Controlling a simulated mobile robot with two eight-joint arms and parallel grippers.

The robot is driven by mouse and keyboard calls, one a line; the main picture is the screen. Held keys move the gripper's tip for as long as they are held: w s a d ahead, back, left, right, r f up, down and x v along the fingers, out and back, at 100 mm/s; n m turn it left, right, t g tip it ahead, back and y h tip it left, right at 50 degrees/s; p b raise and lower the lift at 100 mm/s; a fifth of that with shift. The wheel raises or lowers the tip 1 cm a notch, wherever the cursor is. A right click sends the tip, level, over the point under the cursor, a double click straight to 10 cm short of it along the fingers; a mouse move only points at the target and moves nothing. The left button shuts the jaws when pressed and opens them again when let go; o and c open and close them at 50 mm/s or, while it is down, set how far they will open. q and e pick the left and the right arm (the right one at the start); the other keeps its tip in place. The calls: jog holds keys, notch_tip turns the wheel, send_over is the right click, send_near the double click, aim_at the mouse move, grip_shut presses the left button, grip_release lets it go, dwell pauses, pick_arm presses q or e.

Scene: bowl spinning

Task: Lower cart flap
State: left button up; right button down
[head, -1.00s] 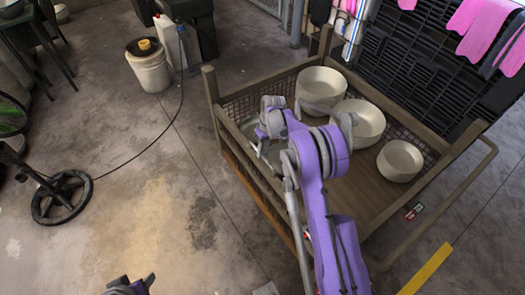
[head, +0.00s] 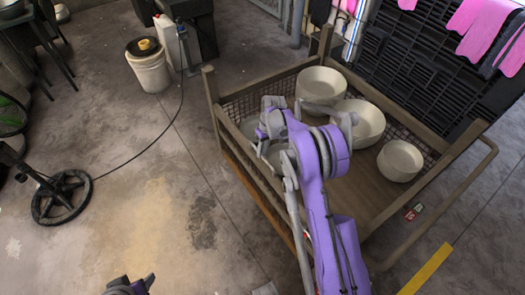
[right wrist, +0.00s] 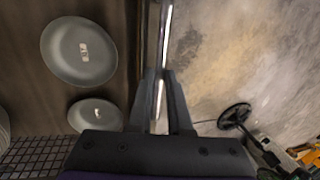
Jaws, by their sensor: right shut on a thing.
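The wooden cart (head: 400,212) has mesh sides and stands right of centre in the head view. Its near-left side, the slatted flap (head: 243,172), stands upright. My right arm reaches over the cart, and its right gripper (head: 262,134) is at this flap's top edge. In the right wrist view, the right gripper (right wrist: 161,75) is shut on a thin, shiny bar (right wrist: 165,35) running along the flap's edge. My arm hides part of the flap. My left gripper (head: 134,285) shows only partly at the bottom edge; its opening is unclear.
Cream bowl stacks (head: 400,160) stand inside the cart. Grey bowls (right wrist: 78,50) lie beside the bar in the wrist view. A white bucket (head: 149,70) and a black wheel-shaped base (head: 62,197) with a cable stand left. The floor left of the cart is mostly clear.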

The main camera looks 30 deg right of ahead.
dwell(0.3)
jog(key=s+a+f+h+b, duration=0.1)
jog(key=a+f+h+b, duration=0.3)
jog(key=a, duration=0.5)
jog(key=a+f+h+b, duration=0.2)
jog(key=a+h+b, duration=0.25)
jog(key=a, duration=0.55)
jog(key=s+a+f+b, duration=0.1)
jog(key=a+f+b, duration=0.7)
jog(key=f, duration=0.5)
jog(key=shift+f+t+h+b, duration=0.2)
jog(key=shift+t+h+b, duration=0.15)
jog(key=shift+b, duration=0.1)
jog(key=c, duration=1.5)
grip_release()
jog(key=shift+a+r, duration=0.15)
jog(key=shift+r, duration=0.05)
pick_arm(q)
notch_tip(320, 180, down, 19)
jog(key=shift+f+g, duration=0.2)
jog(key=shift+g, duration=0.1)
pick_arm(e)
jog(key=o, duration=0.7)
jog(key=shift+s, duration=0.1)
jog(key=shift+c, duration=0.2)
pick_arm(q)
jog(key=shift+w, duration=0.1)
